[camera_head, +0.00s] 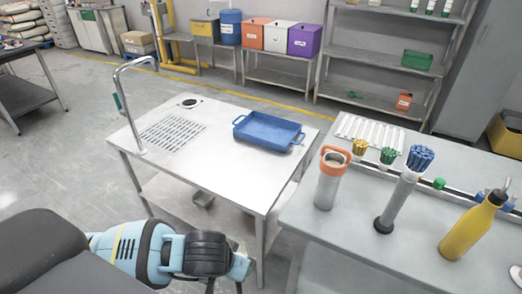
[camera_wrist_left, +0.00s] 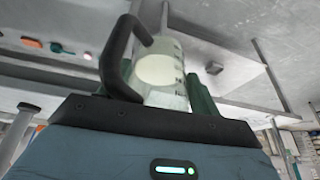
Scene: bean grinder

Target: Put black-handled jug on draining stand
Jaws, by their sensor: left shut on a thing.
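The black-handled jug shows in the left wrist view, with a pale, see-through body (camera_wrist_left: 165,68) and a curved black handle (camera_wrist_left: 118,60). My left gripper (camera_wrist_left: 150,92) is shut on the jug; its exact contact is partly hidden. In the head view my left arm comes in at the lower left, and the jug and fingertips are out of sight. A white slatted rack (camera_head: 370,131) lies on the right bench, and a slotted grate (camera_head: 172,133) is set in the middle table. I cannot tell which is the draining stand. My right gripper is not in view.
The middle table (camera_head: 215,165) bears a tap (camera_head: 122,100) and a blue tray (camera_head: 268,131). The right bench (camera_head: 350,230) holds an orange-rimmed cup (camera_head: 328,185), a grey brush-topped cylinder (camera_head: 396,203) and a yellow bottle (camera_head: 470,226).

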